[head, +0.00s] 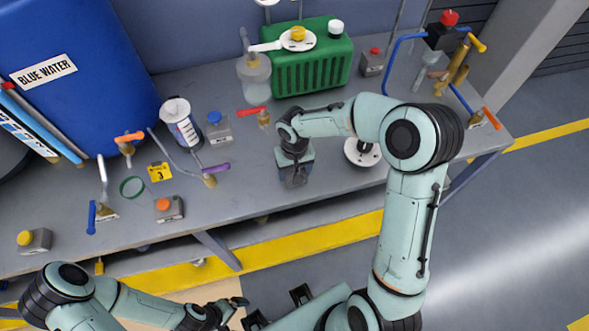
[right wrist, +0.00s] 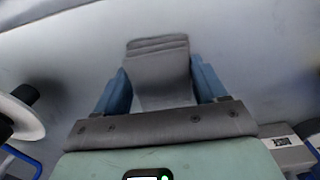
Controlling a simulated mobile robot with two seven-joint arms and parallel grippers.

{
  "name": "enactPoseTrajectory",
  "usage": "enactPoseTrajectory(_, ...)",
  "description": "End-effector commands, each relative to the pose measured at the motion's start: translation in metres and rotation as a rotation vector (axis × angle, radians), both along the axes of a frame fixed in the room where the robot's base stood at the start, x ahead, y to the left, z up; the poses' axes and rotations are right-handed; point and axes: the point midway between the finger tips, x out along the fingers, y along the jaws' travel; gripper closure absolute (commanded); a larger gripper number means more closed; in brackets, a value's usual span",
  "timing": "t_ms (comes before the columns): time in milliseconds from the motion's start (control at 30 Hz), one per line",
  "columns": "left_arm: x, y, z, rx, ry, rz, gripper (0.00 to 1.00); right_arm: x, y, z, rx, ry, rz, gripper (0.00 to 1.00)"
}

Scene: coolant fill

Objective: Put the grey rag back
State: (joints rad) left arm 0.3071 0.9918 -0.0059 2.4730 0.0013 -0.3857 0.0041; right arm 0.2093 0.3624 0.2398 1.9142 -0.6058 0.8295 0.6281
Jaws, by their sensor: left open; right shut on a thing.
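The grey rag (right wrist: 158,68) shows in the right wrist view as a folded, layered grey cloth between my two blue fingers. My right gripper (right wrist: 163,90) is shut on it. In the head view my right gripper (head: 294,178) points down over the front middle of the workbench (head: 255,190), and the wrist above hides most of the rag. I cannot tell whether the rag touches the bench top. My left gripper (head: 232,308) is open and empty, low in front of the bench.
A round white-rimmed item (head: 362,153) stands just right of my right gripper. A red-handled valve (head: 263,117) and the green canister (head: 312,60) are behind it. A purple-handled valve (head: 210,178) and a blue-button box (head: 218,128) are to its left. The blue drum (head: 85,110) stands back left.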

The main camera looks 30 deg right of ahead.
Motion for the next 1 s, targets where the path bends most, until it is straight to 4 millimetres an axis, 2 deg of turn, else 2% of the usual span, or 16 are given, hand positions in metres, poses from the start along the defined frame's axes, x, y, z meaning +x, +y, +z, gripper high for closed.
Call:
enactPoseTrajectory(367,-0.002,0.0,-0.004,0.0,0.002,0.0,0.03,0.0,0.0,-0.005,0.0,-0.001,0.0,0.63)
enactPoseTrajectory(400,-0.002,0.0,-0.004,0.0,0.002,0.0,0.03,0.0,0.0,-0.005,0.0,-0.001,0.0,0.22)
enactPoseTrajectory(467,-0.002,0.0,-0.003,0.0,0.002,0.0,0.03,0.0,0.0,-0.004,0.0,-0.001,0.0,0.03)
enactPoseTrajectory(800,0.0,0.0,0.0,0.0,0.0,0.0,0.03,0.001,0.0,-0.001,0.0,-0.002,0.0,0.03)
enactPoseTrajectory(933,0.001,0.0,0.002,0.0,-0.001,-0.001,0.03,0.002,0.0,0.013,-0.001,-0.007,0.0,0.03)
enactPoseTrajectory(1000,0.002,0.0,0.003,0.0,-0.002,0.0,0.03,0.002,0.0,0.026,-0.001,-0.008,-0.002,0.03)
